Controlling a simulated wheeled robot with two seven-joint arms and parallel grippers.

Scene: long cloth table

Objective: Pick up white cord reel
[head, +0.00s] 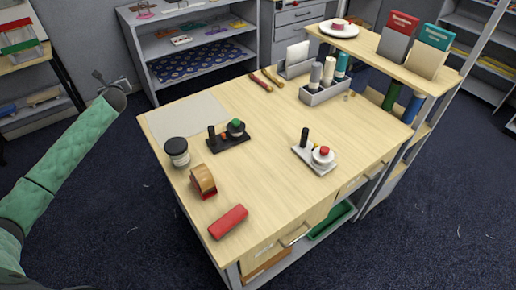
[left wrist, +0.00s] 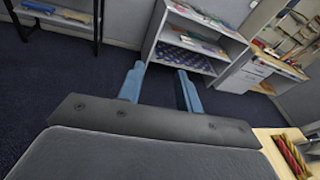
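A small reel with a black top and pale body (head: 177,152), which looks like the white cord reel, stands upright near the left edge of the wooden table (head: 270,170). My left gripper (head: 103,80) is beyond the table's left side, up and left of the reel and well apart from it. In the left wrist view its two blue-grey fingers (left wrist: 160,82) are spread with nothing between them. The reel is not clearly seen in the left wrist view. My right gripper is not in view.
Near the reel are a brown roll (head: 203,181), a red block (head: 228,221) and a black-based device (head: 228,136). A white-based device (head: 318,157) sits further right. A grey caddy (head: 326,91) stands at the back. A pale mat (head: 188,117) lies at the left corner.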

